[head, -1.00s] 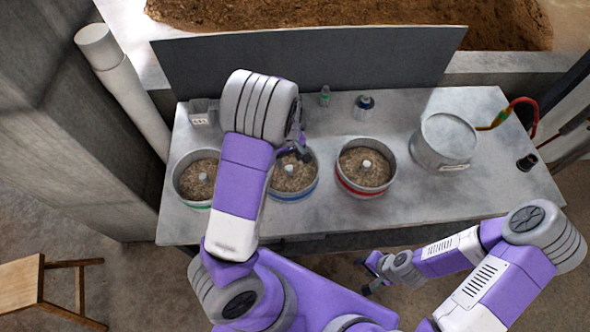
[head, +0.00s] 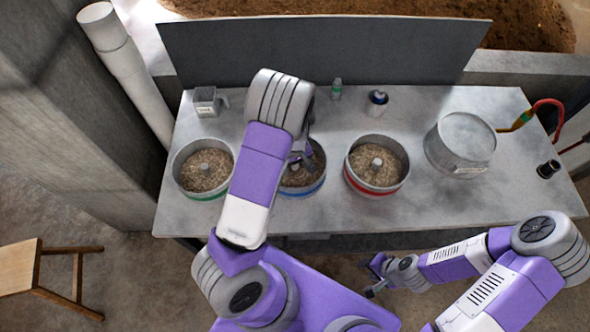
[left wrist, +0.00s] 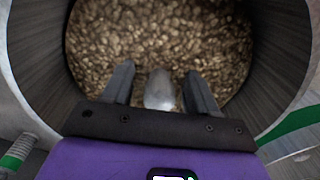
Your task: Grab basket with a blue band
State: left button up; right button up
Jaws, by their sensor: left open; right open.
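The basket with a blue band (head: 304,191) stands on the table, second from the left, filled with grain and partly hidden by my left arm. My left gripper (head: 298,161) is open over this basket. In the left wrist view, the basket's inner wall (left wrist: 277,50) surrounds the grain, and a pale central knob (left wrist: 160,90) sits between the two open fingers (left wrist: 160,84). I cannot tell whether they touch it. My right gripper (head: 372,278) is open and empty, in front of the table's front edge.
A green-banded basket (head: 204,194) stands left and a red-banded basket (head: 376,190) right. A metal pot (head: 460,140), small bottle (head: 336,89), jar (head: 377,97) and grey holder (head: 208,100) are also on the table. A panel (head: 320,55) stands behind. A stool (head: 20,268) is at left.

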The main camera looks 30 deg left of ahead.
pick_arm(q)
jog(key=shift+c, duration=0.3)
grip_shut()
jog(key=shift+w+r, duration=0.1)
dwell(1.0)
